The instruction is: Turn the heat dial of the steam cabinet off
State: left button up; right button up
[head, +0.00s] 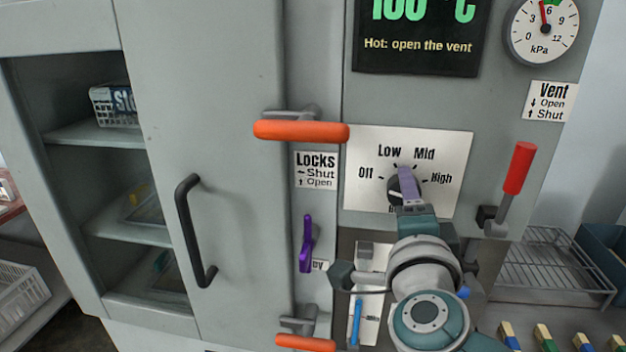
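The heat dial (393,190) is a round black knob on a white plate (362,150) marked Off, Low, Mid and High. My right gripper (405,180) is at the dial, its purple finger part lying over the knob's right side. It covers much of the knob, so the dial's setting is unclear. I cannot tell whether the fingers are closed on it. The steam cabinet (225,100) stands in front of me, its door with a black handle (196,230) closed. The display (420,30) reads about 100 °C and "Hot: open the vent". My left gripper is not in view.
Orange lock handles (301,131) (305,342) stick out left of the dial plate, with a purple lever (306,244) between them. A red vent lever (519,168) points up at the right. A pressure gauge (543,30) is above it. A wire rack (555,265) sits lower right.

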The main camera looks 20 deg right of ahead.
dwell(0.4)
jog(key=o, duration=1.4)
jog(key=p+v, duration=0.2)
jog(key=v, duration=0.8)
